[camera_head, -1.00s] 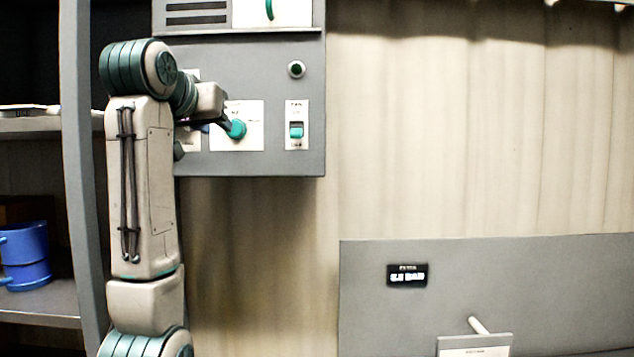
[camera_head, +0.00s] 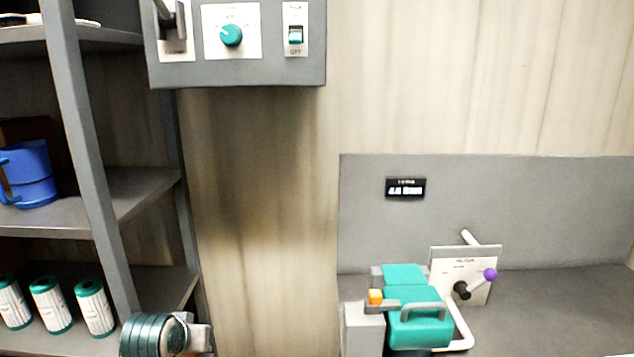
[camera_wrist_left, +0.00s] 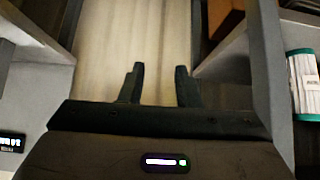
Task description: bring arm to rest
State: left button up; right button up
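My left arm shows at the bottom left of the head view, where only a green-ringed joint and a pale link are visible; its fingers are not seen there. In the left wrist view my left gripper (camera_wrist_left: 158,85) is open, its two dark fingers apart with nothing between them. Beyond the fingers is the pale corrugated wall (camera_wrist_left: 145,35). My right gripper is in neither view.
A grey control box (camera_head: 270,72) with a green knob (camera_head: 231,35) hangs on the wall. A shelf unit (camera_head: 70,120) at left holds a blue mug (camera_head: 30,178) and white-green canisters (camera_head: 95,308). At right, a green container (camera_head: 418,320) stands near a purple-knobbed lever (camera_head: 490,275).

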pick_arm(q)
jog(key=s+a+f+g, duration=0.1)
jog(key=s+f+g, duration=0.1)
jog(key=s+f, duration=1.15)
jog(key=s+a+f+m+g, duration=0.1)
jog(key=s+f+g, duration=0.25)
jog(key=s, duration=1.65)
notch_tip(320, 180, down, 32)
jog(key=a, duration=0.3)
jog(key=s+a+f+g, duration=0.1)
jog(key=s+f+g, duration=0.1)
jog(key=s+f, duration=1.6)
jog(key=shift+s+y, duration=0.3)
jog(key=shift+y, duration=0.1)
